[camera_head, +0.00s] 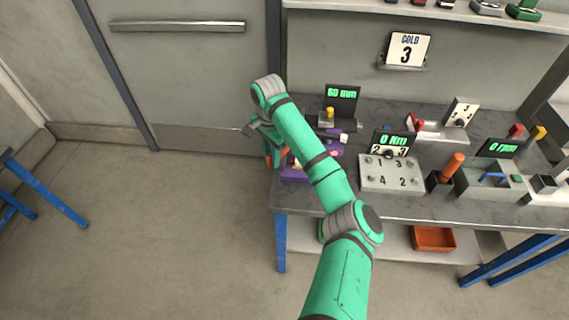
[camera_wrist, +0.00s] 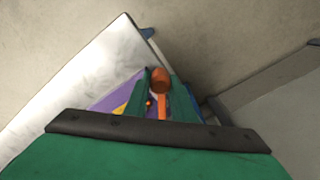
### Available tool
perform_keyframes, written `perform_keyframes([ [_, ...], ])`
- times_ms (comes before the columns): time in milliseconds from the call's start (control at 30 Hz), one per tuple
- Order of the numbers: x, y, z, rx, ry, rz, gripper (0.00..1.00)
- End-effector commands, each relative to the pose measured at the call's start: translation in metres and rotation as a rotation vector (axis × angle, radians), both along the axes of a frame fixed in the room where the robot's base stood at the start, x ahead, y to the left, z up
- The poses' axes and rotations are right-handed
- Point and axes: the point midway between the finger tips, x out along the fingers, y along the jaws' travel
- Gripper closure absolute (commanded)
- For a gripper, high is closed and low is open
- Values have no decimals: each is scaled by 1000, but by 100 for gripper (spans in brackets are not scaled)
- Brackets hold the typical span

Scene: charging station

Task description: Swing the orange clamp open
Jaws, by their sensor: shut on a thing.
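The orange clamp (camera_wrist: 161,78) shows between the two green fingers of my gripper (camera_wrist: 163,92) in the wrist view. Its rounded end sticks out past the fingertips and its narrow stem runs back between them. My gripper is shut on it. In the head view, small orange parts of the clamp (camera_head: 285,152) show beside my gripper (camera_head: 271,152), at the table's left edge. My arm hides much of the clamp there. A purple base (camera_head: 294,174) lies under and right of my gripper; part of it also shows in the wrist view (camera_wrist: 118,94).
The grey table (camera_head: 430,205) holds a numbered white block (camera_head: 392,183), an orange upright handle (camera_head: 453,166) and several small displays. A closed door (camera_head: 185,75) stands at the back left. An orange bin (camera_head: 433,239) sits on the lower shelf.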

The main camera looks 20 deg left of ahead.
Motion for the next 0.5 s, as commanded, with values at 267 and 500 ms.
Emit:
perform_keyframes([
  [267,2,12,-2,2,10,-34,100],
  [500,4,11,-2,1,11,-44,100],
])
